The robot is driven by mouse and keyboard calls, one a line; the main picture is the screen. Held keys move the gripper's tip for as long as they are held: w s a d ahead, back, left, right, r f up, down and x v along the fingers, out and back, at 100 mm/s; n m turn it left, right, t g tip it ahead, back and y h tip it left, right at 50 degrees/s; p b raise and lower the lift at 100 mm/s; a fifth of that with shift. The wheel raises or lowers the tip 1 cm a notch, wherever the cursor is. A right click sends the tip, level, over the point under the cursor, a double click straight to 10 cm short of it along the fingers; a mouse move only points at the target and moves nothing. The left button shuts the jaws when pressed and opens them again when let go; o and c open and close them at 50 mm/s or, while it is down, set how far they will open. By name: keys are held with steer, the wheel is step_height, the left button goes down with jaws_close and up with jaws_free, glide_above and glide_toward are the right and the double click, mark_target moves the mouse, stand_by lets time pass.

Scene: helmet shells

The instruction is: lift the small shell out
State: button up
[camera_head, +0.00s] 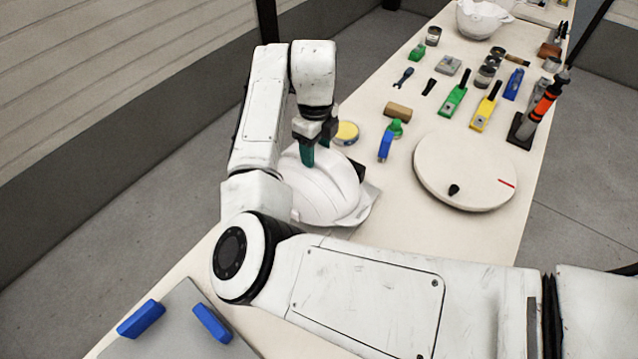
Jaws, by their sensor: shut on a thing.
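A white helmet shell (322,195) with raised ridges sits on the near part of the table, partly hidden by my arm. My gripper (317,150), with dark green fingers, points down at the shell's upper edge and is shut on it. The exact grip is small and partly hidden. I cannot tell whether a smaller shell is nested with a larger one here. Another white shell (482,18) stands open side up at the far end of the table.
A round white disc (465,172) lies right of the shell. A yellow-topped tin (346,132) stands close behind my gripper. Tools, clamps and cans spread along the far table. An orange and black tool (540,100) stands upright at the right edge. Two blue blocks (141,318) sit on a grey plate at lower left.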

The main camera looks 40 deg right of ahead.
steer(key=shift+r+p, duration=1.2)
steer(key=shift+r, duration=0.65)
steer(key=shift+r+p, duration=0.3)
steer(key=shift+r, duration=2.5)
